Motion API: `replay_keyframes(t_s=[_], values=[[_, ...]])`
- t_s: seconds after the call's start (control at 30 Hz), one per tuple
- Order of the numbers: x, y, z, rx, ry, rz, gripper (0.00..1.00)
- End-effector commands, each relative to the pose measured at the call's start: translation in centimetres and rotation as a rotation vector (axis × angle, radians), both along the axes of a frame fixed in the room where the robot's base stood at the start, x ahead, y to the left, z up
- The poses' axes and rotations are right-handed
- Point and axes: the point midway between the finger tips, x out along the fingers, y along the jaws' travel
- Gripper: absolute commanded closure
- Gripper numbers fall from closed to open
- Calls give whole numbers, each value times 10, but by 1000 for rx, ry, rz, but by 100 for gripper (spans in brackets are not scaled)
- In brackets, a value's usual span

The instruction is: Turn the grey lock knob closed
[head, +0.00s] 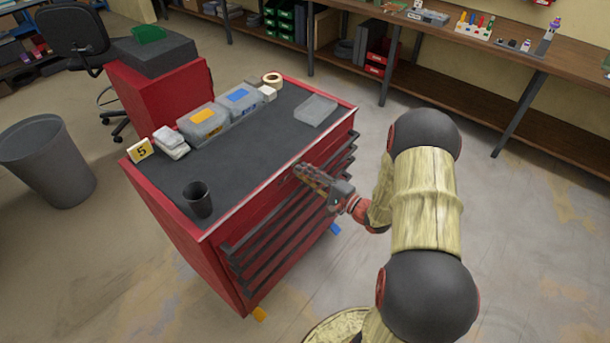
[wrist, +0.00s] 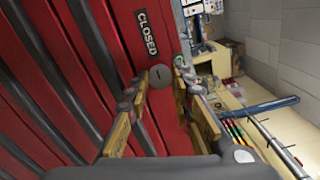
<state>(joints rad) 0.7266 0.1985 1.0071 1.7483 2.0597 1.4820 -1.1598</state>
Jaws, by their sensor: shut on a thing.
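The grey lock knob (wrist: 160,76) is a small round disc on the red cabinet front in the wrist view. A dark plate reading CLOSED (wrist: 147,33) is fixed beside it, above it in the picture. My gripper (wrist: 160,84) has one finger on each side of the knob and is shut on it. A short dark mark shows on the knob's face, too small to read its angle surely. In the head view my gripper (head: 312,180) is at the upper front of the red tool cabinet (head: 215,262), and the knob cannot be made out there.
Drawer handles (head: 275,253) run below my gripper. The floor right of the cabinet is clear. A workbench (head: 480,45) stands behind.

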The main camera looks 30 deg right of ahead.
Motion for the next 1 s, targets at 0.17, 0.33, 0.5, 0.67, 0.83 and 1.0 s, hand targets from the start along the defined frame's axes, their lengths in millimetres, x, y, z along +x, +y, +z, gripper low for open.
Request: replay_keyframes(t_s=[0.17, 0.33, 0.5, 0.67, 0.83, 1.0], values=[[0, 1, -1, 1, 1, 1, 70], [0, 0, -1, 1, 1, 0, 60], [0, 0, -1, 1, 1, 0, 58], [0, 0, -1, 2, 2, 0, 58], [-9, -4, -1, 1, 1, -1, 58], [-32, -13, -1, 1, 1, -5, 58]])
